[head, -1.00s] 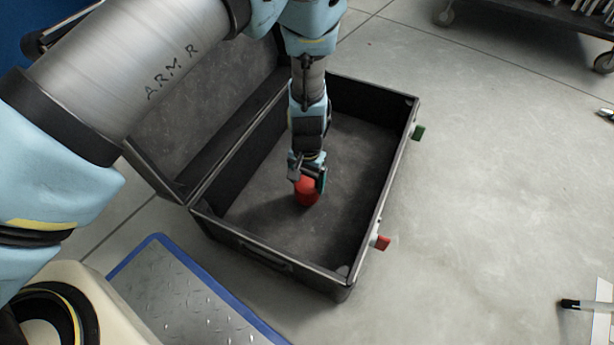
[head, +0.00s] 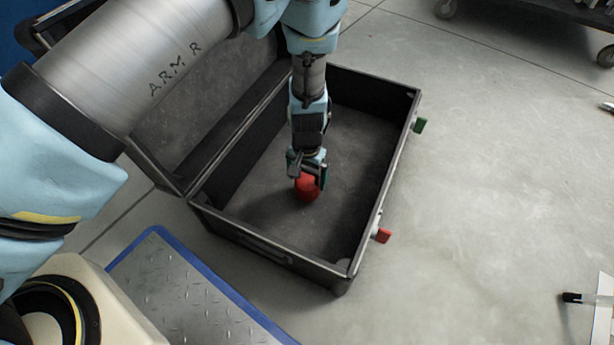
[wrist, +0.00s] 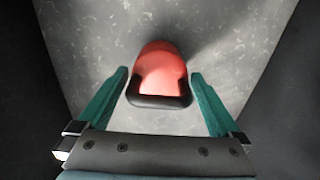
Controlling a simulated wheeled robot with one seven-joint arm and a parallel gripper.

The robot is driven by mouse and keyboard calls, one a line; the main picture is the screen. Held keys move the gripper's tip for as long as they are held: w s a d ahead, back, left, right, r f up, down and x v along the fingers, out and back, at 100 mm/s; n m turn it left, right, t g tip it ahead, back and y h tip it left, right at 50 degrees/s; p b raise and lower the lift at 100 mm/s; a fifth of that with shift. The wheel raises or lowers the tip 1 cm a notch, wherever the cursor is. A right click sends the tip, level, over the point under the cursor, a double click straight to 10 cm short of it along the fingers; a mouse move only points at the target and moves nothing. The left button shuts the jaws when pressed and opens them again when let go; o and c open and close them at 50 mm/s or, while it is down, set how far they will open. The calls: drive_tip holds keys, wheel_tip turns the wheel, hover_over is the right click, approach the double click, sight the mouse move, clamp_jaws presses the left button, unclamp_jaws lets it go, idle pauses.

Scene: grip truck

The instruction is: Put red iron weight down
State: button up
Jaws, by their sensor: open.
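The red iron weight (head: 307,188) is inside the open black case (head: 352,128), near the middle of its floor. The weight also shows in the wrist view (wrist: 160,72), with a black handle-like part on the side nearest me. My gripper (head: 308,180) is at the weight, reaching down into the case. In the wrist view my gripper (wrist: 160,90) is open, with one teal finger on each side of the weight and a gap between each finger and it. The weight appears to rest on the case floor. Its far side is hidden in the head view.
The case lid (head: 205,110) stands open on the left. Green (head: 420,125) and red (head: 383,235) latches stick out on the right rim. A blue-edged metal plate (head: 185,295) lies in front. A black marker (head: 582,298) is at lower right.

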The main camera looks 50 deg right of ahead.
wheel_tip(320, 180, up, 12)
drive_tip(key=p, duration=0.5)
drive_tip(key=shift+p, duration=0.4)
